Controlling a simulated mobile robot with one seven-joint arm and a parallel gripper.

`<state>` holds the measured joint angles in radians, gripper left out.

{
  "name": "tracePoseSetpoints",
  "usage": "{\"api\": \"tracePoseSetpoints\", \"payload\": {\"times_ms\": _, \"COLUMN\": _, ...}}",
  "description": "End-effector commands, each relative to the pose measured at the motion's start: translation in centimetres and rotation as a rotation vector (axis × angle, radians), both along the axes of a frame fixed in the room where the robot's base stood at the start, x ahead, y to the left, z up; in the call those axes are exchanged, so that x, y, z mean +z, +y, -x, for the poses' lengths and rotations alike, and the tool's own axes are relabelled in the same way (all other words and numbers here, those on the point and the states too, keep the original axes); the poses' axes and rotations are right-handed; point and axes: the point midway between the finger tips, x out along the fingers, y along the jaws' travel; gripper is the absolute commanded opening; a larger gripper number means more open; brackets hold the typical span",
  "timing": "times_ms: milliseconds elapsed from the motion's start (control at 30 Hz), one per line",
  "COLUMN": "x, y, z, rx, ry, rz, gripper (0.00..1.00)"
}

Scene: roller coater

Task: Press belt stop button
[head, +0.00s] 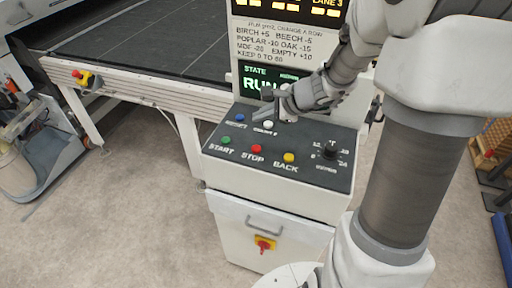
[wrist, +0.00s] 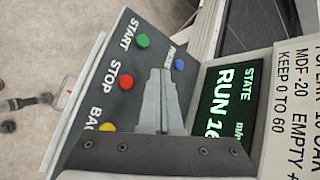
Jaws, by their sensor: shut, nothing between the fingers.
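The red STOP button (head: 257,148) is in the front row of the dark sloped panel (head: 215,151), between the green START button (head: 226,140) and the yellow BACK button (head: 289,157). In the wrist view the red button (wrist: 126,82) lies to the left of my gripper's fingers. My gripper (head: 268,106) is shut and empty, above the back part of the panel near the white button (head: 268,124) and apart from the red one. It also shows in the wrist view (wrist: 160,76). The green state screen (wrist: 224,100) reads RUN.
A blue button (head: 240,117) and a black knob (head: 330,151) are also on the panel. A sign board (head: 275,45) stands upright behind it. The dark conveyor belt (head: 150,40) runs behind to the left. A red-and-yellow switch (head: 264,245) is on the cabinet front.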

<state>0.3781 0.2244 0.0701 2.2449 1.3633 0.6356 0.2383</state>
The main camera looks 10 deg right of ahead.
Motion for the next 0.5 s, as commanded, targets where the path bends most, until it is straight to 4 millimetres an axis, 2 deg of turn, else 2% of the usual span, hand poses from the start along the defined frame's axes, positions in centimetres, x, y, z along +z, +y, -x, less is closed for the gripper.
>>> {"api": "tracePoseSetpoints", "payload": {"times_ms": 267, "x": -2.5, "y": 0.0, "z": 0.0, "rx": 0.000, "ry": 0.002, "rz": 0.000, "gripper": 0.00}}
{"api": "tracePoseSetpoints", "payload": {"times_ms": 500, "x": -6.1, "y": 0.0, "z": 0.0, "rx": 0.000, "ry": 0.002, "rz": 0.000, "gripper": 0.00}}
